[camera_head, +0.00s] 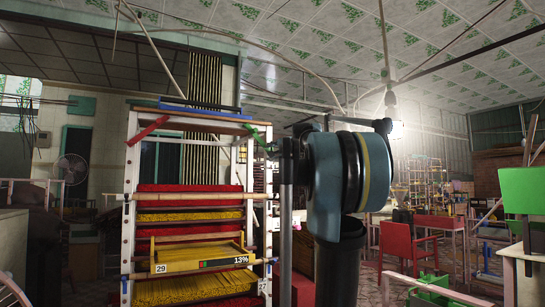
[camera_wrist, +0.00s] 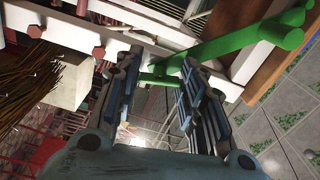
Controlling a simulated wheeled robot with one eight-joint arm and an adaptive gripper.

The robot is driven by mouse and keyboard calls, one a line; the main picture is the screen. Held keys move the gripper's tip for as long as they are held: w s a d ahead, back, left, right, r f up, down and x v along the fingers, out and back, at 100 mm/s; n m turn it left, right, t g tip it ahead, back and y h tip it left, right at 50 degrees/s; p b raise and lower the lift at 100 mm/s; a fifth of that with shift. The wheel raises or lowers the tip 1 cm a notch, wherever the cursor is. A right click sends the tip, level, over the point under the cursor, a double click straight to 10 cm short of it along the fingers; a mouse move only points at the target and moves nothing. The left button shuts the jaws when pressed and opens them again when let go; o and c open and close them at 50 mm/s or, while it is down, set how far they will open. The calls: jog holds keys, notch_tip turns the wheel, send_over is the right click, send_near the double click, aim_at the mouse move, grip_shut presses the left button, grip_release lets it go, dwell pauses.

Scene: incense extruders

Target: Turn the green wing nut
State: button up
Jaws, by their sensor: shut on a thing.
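The green wing nut (camera_wrist: 245,42) shows large in the wrist view, one long green arm reaching to the upper right. Its near green part lies between the two fingers of my gripper (camera_wrist: 162,68), which is shut on it. In the head view the green wing nut (camera_head: 257,134) is at the top right corner of the white rack frame (camera_head: 128,190). My arm stands just right of it there and hides the gripper's fingers.
A red wing nut (camera_head: 149,129) is at the rack's top left. The rack holds red and yellow incense layers and a yellow tray (camera_head: 195,255) labelled 13%. Red chairs (camera_head: 408,247) stand on the tiled floor at the right. A fan (camera_head: 71,168) is at the left.

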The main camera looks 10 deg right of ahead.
jog(key=o, duration=1)
jog(key=shift+f, duration=0.15)
jog(key=shift+o, duration=0.2)
jog(key=v, duration=1.1)
jog(key=shift+s, duration=0.35)
jog(key=shift+d, duration=0.15)
